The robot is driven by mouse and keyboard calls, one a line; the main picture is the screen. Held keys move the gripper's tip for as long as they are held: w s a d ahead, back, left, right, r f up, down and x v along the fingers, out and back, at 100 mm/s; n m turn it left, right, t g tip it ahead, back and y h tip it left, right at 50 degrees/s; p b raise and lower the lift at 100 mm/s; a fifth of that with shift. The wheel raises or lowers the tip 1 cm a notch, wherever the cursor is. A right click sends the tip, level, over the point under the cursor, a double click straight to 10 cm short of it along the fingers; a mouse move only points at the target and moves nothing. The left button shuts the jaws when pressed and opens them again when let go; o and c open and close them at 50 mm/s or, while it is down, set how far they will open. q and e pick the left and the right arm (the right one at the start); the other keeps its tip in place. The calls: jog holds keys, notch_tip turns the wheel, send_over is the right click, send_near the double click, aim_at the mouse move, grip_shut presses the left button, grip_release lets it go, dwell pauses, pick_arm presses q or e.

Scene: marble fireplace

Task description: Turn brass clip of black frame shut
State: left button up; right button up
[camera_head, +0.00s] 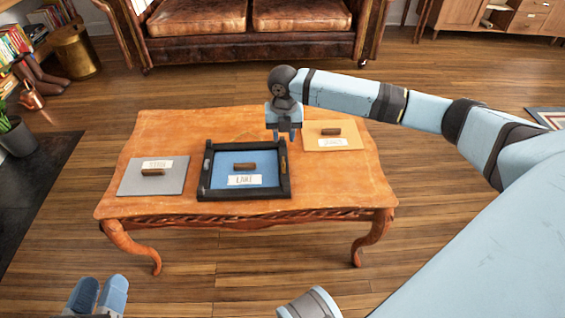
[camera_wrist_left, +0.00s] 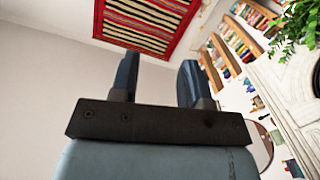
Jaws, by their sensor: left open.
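The black frame (camera_head: 244,193) lies flat on the wooden table, around a blue panel (camera_head: 222,172) with a wooden handle (camera_head: 245,166) and a label reading LAKE. A small brownish clip-like piece (camera_head: 283,162) shows on the frame's right side and another (camera_head: 207,166) on its left; their exact turn is too small to tell. My right gripper (camera_head: 284,134) points down just above the frame's far right corner; its finger gap is unclear. My left gripper (camera_head: 98,295) is at the lower left, in front of the table, open and empty in the left wrist view (camera_wrist_left: 157,80).
A grey board (camera_head: 130,181) with a handle and label lies left of the frame. A tan board (camera_head: 315,144) with a handle and label lies to the right. The wooden table (camera_head: 340,190) has bare room at its front right. A leather sofa (camera_head: 250,30) stands behind.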

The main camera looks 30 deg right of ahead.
jog(key=b, duration=0.2)
send_over(283, 160)
notch_tip(283, 160, down, 5)
jog(key=shift+d+r, duration=0.1)
jog(key=shift+r, duration=0.05)
notch_tip(283, 160, down, 4)
jog(key=shift+b, duration=0.75)
jog(key=shift+f, duration=0.65)
pick_arm(q)
jog(key=shift+w+a+f+m, duration=0.25)
jog(key=shift+w+f+m, duration=0.2)
jog(key=shift+m, duration=0.15)
jog(key=shift+w+a+f+m, duration=0.2)
jog(key=shift+w+f+m, duration=0.2)
jog(key=shift+m, duration=0.2)
pick_arm(e)
jog(key=shift+c, duration=0.2)
pick_arm(q)
jog(key=shift+r, duration=0.15)
pick_arm(e)
grip_shut()
